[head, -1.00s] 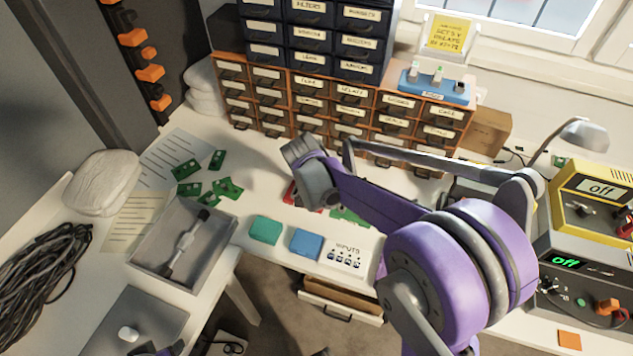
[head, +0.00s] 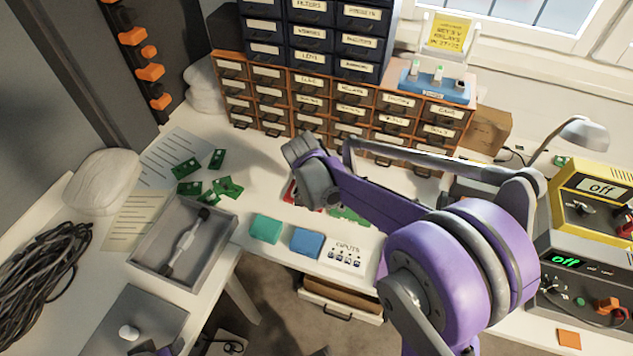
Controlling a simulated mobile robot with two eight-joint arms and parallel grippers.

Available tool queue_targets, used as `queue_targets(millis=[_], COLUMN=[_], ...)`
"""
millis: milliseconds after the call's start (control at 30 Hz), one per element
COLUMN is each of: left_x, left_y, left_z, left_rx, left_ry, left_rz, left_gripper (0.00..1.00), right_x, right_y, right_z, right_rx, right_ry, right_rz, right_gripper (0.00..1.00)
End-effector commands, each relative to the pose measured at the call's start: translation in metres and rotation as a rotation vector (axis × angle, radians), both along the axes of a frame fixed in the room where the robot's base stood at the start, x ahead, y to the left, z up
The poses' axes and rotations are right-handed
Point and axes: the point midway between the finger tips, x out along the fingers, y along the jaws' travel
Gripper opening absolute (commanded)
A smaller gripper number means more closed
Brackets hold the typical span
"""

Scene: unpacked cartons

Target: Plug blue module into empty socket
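The blue module (head: 307,242) is a small block at the front edge of the white bench, between a green module (head: 266,229) and a white panel (head: 341,256) lettered like "INPUTS". The panel shows a row of small dark fittings; I cannot tell which socket is empty. My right arm, purple and grey, crosses from the lower right, and its grey end (head: 311,174) is above the bench behind the blue module. Its fingers cannot be made out, and no hold on the module shows. Only a scrap of my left arm shows at the bottom edge; its gripper is out of view.
A grey tray (head: 215,246) with a tool and several green circuit boards (head: 228,187) lie left. Drawer cabinets (head: 340,92) line the back. A yellow device (head: 592,205) reading "off" stands right. A drawer (head: 341,308) hangs open below the modules.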

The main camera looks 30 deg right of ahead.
Motion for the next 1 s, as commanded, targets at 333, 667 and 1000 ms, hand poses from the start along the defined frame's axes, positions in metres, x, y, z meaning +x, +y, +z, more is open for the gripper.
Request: queue_targets(millis=[333, 667, 1000], left_x=[0.0000, -0.0008, -0.0008], left_y=[0.0000, 0.0000, 0.0000], left_z=[-0.0002, -0.0057, -0.0060], left_rx=[0.000, 0.000, 0.000], left_ry=[0.000, 0.002, 0.002], left_rz=[0.000, 0.000, 0.000], left_gripper=[0.50, 0.50, 0.50], right_x=[0.0000, -0.0001, -0.0001], right_y=[0.0001, 0.0000, 0.0000], right_z=[-0.0004, -0.0074, -0.0080], right_rx=[0.000, 0.000, 0.000], right_ry=[0.000, 0.000, 0.000], right_rz=[0.000, 0.000, 0.000], right_gripper=[0.00, 0.00, 0.00])
